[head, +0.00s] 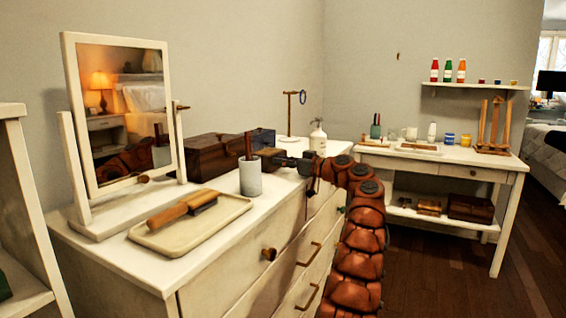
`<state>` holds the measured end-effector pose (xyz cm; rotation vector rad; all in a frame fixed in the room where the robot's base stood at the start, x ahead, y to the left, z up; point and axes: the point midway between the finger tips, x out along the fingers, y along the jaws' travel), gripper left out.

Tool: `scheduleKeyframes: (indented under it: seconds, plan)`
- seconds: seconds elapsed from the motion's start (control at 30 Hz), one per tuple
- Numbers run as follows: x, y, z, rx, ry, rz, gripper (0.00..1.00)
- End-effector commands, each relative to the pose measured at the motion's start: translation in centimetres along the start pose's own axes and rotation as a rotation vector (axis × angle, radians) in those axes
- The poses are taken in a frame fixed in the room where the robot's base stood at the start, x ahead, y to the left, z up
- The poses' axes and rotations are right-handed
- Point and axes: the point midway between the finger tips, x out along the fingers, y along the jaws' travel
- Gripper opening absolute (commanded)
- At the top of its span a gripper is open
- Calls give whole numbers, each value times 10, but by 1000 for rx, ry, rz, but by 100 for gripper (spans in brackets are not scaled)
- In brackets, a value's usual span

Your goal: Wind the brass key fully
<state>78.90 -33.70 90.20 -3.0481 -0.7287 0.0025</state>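No brass key can be made out in the head view. A small brown wooden box (272,160) sits on the dresser top, just left of my gripper (286,161); the key may be hidden or too small to see there. My arm rises in front of the dresser and bends left at the top. My gripper is small and dark, at or very near the box's right side. I cannot tell whether it touches anything or whether its fingers are open or shut.
The white dresser (95,262) also bears a mirror (120,110), a tray (150,240) with a brush, a grey cup (250,178), a larger dark wooden box (205,155), a white bottle (318,140) and a brass stand (290,115). A side table (385,160) stands at right.

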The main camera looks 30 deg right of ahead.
Motion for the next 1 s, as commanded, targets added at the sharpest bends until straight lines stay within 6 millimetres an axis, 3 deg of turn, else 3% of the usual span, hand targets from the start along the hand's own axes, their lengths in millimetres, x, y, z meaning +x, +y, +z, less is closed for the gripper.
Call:
scheduleKeyframes:
  seconds: [0.17,0.53,1.0]
  plan:
    - [0,0,0,0,0,0,0]
    - [0,0,-1,11,0,0,0]
    - [-1,3,-1,259,0,2,0]
